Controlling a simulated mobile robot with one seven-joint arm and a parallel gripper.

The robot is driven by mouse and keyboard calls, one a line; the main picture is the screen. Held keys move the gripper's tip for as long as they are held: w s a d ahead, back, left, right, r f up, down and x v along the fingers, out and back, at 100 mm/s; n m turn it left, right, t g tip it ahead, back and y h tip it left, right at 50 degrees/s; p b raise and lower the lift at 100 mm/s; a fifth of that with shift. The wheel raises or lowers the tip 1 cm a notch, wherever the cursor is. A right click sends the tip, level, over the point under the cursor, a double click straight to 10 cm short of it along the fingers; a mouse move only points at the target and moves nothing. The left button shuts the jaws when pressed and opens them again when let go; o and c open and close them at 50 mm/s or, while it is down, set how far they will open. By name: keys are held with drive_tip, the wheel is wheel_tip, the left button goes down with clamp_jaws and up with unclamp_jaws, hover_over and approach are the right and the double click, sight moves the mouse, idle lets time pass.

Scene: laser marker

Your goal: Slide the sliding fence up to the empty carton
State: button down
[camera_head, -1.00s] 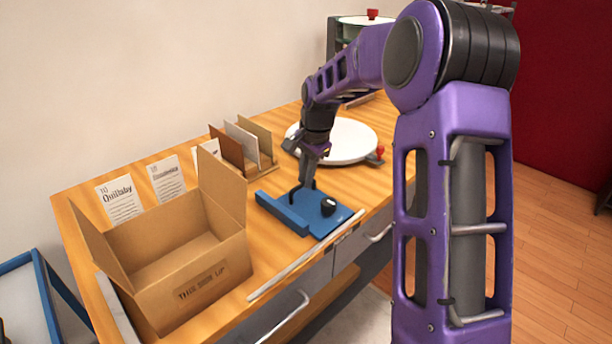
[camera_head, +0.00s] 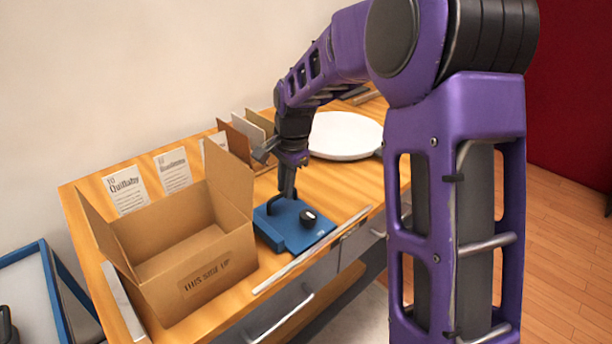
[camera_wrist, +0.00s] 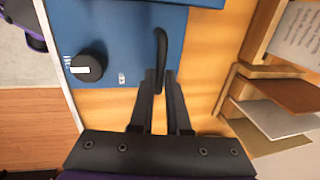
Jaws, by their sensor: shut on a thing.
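The sliding fence (camera_head: 272,235) is a blue upright bar on a blue plate with a black knob (camera_head: 308,217). It stands close to the right side of the open, empty cardboard carton (camera_head: 218,278); I cannot tell whether they touch. My gripper (camera_head: 285,192) reaches down to the fence's black handle. In the wrist view, the fingers (camera_wrist: 159,82) are closed on the black handle (camera_wrist: 160,42), above the blue plate (camera_wrist: 125,45). A strip of the blue bar shows at the top edge of the wrist view. The carton is not seen there.
A white round turntable (camera_head: 345,136) lies behind my gripper. A wooden rack (camera_head: 262,165) with upright panels stands behind the fence. A metal rail (camera_head: 312,250) runs along the table's front edge. Printed cards (camera_head: 126,190) stand behind the carton.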

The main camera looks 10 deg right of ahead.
sight(274, 198)
drive_tip(key=s+a, duration=0.1)
drive_tip(key=a, duration=0.1)
drive_tip(key=shift+s+a, duration=0.35)
drive_tip(key=shift+a, duration=0.05)
drive_tip(key=c, duration=0.9)
unclamp_jaws()
drive_tip(key=shift+d, duration=0.1)
drive_tip(key=s+r+p, duration=0.1)
drive_tip(key=r, duration=0.4)
drive_tip(key=s+d+r+p, duration=0.1)
drive_tip(key=r, duration=0.5)
drive_tip(key=s+r+p, duration=0.1)
drive_tip(key=r, duration=0.5)
drive_tip(key=shift+d, duration=0.35)
